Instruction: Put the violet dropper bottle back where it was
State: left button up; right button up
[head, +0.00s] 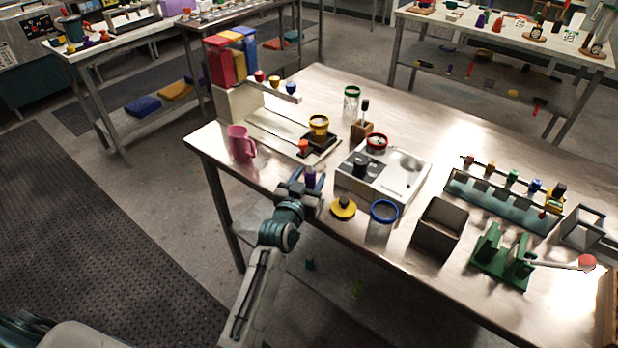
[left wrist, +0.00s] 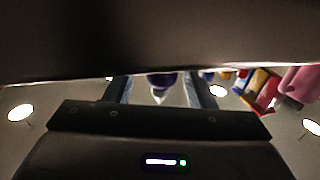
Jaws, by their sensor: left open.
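The violet dropper bottle (head: 310,177) stands upright at the near edge of the steel table (head: 290,95), between the fingers of my left gripper (head: 303,185). My left gripper is open, its fingers on either side of the bottle. In the left wrist view, the violet part (left wrist: 162,79) with a pale tip shows between the two fingers (left wrist: 160,90). I cannot tell whether either finger touches it. The gripper hides the bottle's lower part, so its contact with the table is unclear. My right gripper is not in view.
A black tray (head: 323,150) with a yellow jar (head: 319,124) is behind. A pink jug (head: 241,144) stands left. A bottle rack (head: 500,205) is farther right.

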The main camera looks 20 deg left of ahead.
pick_arm(q)
jog(key=shift+s+f, duration=0.15)
jog(key=s+b, duration=0.3)
jog(key=s, duration=0.8)
jog(key=s+a+f+g, duration=0.25)
jog(key=s+f, duration=0.25)
jog(key=f, duration=0.9)
jog(key=s+a+f+g+y, duration=0.15)
jog(key=s+f+g, duration=0.3)
jog(key=f, duration=1.05)
jog(key=s+a+f+g, duration=0.2)
jog(key=s+f, duration=0.3)
jog(key=f, duration=0.9)
jog(key=s+a+f+g, duration=0.2)
jog(key=s+f, duration=0.4)
jog(key=s, duration=0.4)
jog(key=s+a+f+g, duration=0.2)
jog(key=s+f, duration=0.5)
jog(key=s, duration=0.4)
jog(key=s+a+f+g, duration=0.2)
jog(key=s+f, duration=0.4)
jog(key=s, duration=0.5)
jog(key=shift+f+g, duration=0.15)
jog(key=shift+g, duration=0.75)
jog(key=shift+y, duration=0.25)
